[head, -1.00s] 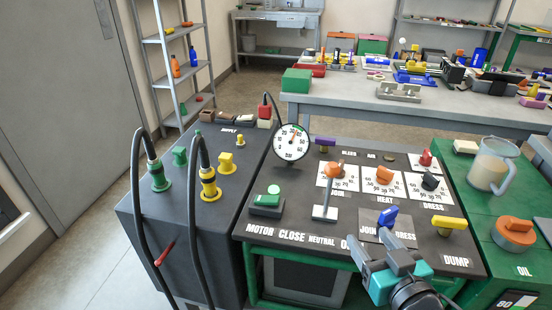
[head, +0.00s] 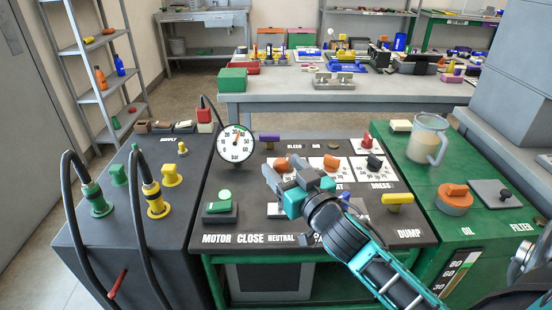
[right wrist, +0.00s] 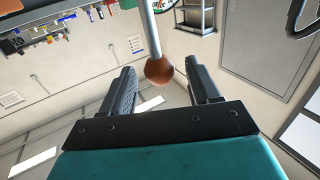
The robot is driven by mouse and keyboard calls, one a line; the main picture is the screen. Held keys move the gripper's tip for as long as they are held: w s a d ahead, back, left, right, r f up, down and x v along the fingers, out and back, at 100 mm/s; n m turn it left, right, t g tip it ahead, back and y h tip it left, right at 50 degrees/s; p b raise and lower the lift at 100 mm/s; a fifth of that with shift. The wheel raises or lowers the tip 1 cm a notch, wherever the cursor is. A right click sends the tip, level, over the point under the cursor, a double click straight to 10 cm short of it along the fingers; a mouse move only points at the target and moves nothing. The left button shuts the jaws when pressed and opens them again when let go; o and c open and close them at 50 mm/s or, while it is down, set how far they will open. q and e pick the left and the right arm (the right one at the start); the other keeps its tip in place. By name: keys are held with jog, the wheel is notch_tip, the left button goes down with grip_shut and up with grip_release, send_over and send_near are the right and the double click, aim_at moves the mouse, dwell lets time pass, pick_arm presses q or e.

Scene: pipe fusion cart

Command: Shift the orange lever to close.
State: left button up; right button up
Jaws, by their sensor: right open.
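The orange lever has a round orange knob (right wrist: 160,70) on a pale rod, seen in the right wrist view between my two fingers, with gaps at both sides. In the head view my right gripper (head: 285,179) is open over the panel (head: 221,173) and hides most of the lever. The lever's pale base (head: 275,210) shows below the fingers, above the CLOSE and NEUTRAL labels. CLOSE (head: 250,239) is left of NEUTRAL. I cannot tell the lever's exact tilt. My left gripper is not in view.
A green button (head: 219,206) stands left of the lever. A pressure gauge (head: 236,143) rises behind it. A yellow knob (head: 397,200) and a blue lever are to the right. Black hoses (head: 69,205) stand at the left. A jug (head: 426,140) stands on the green cabinet.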

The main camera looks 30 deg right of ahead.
jog(key=shift+w+d, duration=0.15)
jog(key=shift+w, duration=1.8)
grip_shut()
